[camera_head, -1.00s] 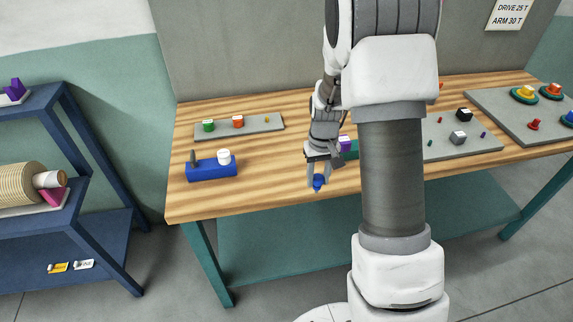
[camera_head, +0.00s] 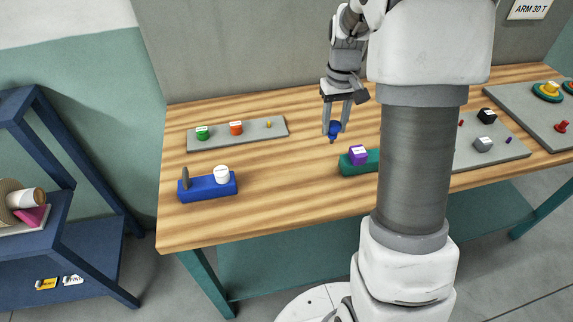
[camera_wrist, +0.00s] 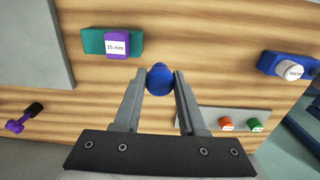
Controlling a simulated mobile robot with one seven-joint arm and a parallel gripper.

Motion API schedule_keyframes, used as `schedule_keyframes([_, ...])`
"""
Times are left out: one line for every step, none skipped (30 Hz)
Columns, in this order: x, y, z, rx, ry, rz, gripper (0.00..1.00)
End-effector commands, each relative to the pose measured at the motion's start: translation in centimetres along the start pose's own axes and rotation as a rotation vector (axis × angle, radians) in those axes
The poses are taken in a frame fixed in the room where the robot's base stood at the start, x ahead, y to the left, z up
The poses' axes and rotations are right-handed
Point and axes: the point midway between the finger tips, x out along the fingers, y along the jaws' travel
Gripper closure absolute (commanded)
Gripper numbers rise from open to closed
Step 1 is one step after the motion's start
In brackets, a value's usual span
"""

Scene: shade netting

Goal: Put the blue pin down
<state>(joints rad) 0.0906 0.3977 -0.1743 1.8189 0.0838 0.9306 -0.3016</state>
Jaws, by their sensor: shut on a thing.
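The blue pin (camera_head: 335,130) is between the fingertips of my gripper (camera_head: 335,128), which is shut on it. It is held over the wooden bench (camera_head: 290,190), behind and left of the green block; I cannot tell its exact height. In the wrist view the rounded blue pin (camera_wrist: 159,80) sits between both fingertips (camera_wrist: 160,88). Its far end is hidden from that view.
A green block (camera_head: 350,169) bears a purple piece marked 15 mm (camera_wrist: 117,46). A blue holder (camera_head: 205,190) with a white cap stands at left. A grey strip (camera_head: 255,133) holds green, orange and yellow pieces. Bare wood lies between them.

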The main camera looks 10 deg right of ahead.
Motion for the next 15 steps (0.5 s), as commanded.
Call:
schedule_keyframes([0.0,0.0,0.0,0.000,0.000,0.000,1.00])
schedule_keyframes([0.0,0.0,0.0,0.000,0.000,0.000,1.00])
schedule_keyframes([0.1,-0.2,0.1,-0.001,-0.001,0.000,1.00])
schedule_keyframes([0.2,-0.4,0.1,-0.002,-0.001,0.000,1.00])
schedule_keyframes([0.4,-0.7,0.3,-0.003,-0.002,-0.001,1.00])
schedule_keyframes([0.7,-1.1,0.5,-0.003,-0.002,-0.001,1.00])
schedule_keyframes([1.0,-1.6,0.7,-0.003,-0.002,-0.001,1.00])
schedule_keyframes([1.4,-2.2,1.0,-0.005,-0.004,-0.001,1.00])
schedule_keyframes([1.9,-3.0,1.4,-0.006,-0.003,-0.001,1.00])
schedule_keyframes([2.4,-3.6,1.7,-0.006,-0.005,-0.001,1.00])
schedule_keyframes([2.8,-4.3,2.0,-0.007,-0.004,-0.001,1.00])
schedule_keyframes([3.4,-5.1,2.4,-0.006,-0.004,-0.001,1.00])
schedule_keyframes([3.8,-5.8,2.7,-0.007,-0.005,-0.001,1.00])
schedule_keyframes([4.2,-6.4,3.0,-0.006,-0.004,-0.001,1.00])
schedule_keyframes([4.7,-7.2,3.4,-0.007,-0.004,-0.001,1.00])
